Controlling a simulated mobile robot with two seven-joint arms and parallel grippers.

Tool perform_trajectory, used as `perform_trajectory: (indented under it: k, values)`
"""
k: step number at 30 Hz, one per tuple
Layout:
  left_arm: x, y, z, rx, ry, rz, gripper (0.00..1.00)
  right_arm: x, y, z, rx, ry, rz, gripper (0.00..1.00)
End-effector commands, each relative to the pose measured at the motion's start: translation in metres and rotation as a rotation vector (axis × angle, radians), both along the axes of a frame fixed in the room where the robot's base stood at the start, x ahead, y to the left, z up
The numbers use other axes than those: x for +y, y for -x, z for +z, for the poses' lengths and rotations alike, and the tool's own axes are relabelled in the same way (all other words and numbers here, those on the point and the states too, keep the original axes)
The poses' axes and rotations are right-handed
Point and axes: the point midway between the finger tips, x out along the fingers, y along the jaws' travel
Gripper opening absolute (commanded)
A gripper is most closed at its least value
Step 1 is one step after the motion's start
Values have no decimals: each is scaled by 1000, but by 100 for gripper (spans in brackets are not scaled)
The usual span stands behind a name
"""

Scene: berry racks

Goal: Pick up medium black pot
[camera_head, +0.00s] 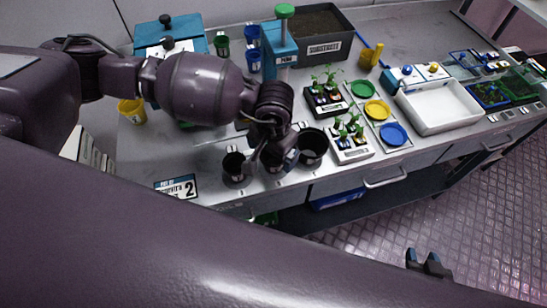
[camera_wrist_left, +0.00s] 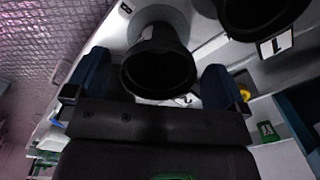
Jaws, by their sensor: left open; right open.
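Several black pots stand in a row at the front of the bench. My right gripper (camera_head: 430,262) is open and empty over the floor at lower right.
A seedling tray (camera_head: 350,150) stands right of the large pot. Coloured dishes (camera_head: 394,134) and a white tub (camera_head: 440,108) are further right.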

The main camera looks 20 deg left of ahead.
Motion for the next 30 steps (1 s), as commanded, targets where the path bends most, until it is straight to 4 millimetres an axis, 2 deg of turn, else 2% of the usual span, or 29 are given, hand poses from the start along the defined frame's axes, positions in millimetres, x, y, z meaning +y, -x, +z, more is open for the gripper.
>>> perform_trajectory:
  k: [10, 19, 26, 30]
  values:
    - [0, 0, -7, -1, 0, -1, 98, -1, 3, -2, 8, 1, -2, 43]
    - [0, 0, -7, -1, 0, -1, 52, -1, 5, -4, 13, 0, -2, 43]
    - [0, 0, -6, -2, 1, -1, 51, -1, 5, -4, 13, 0, -2, 43]
    - [0, -1, 2, -3, 1, -1, 51, -1, 5, -5, 12, 0, -2, 43]
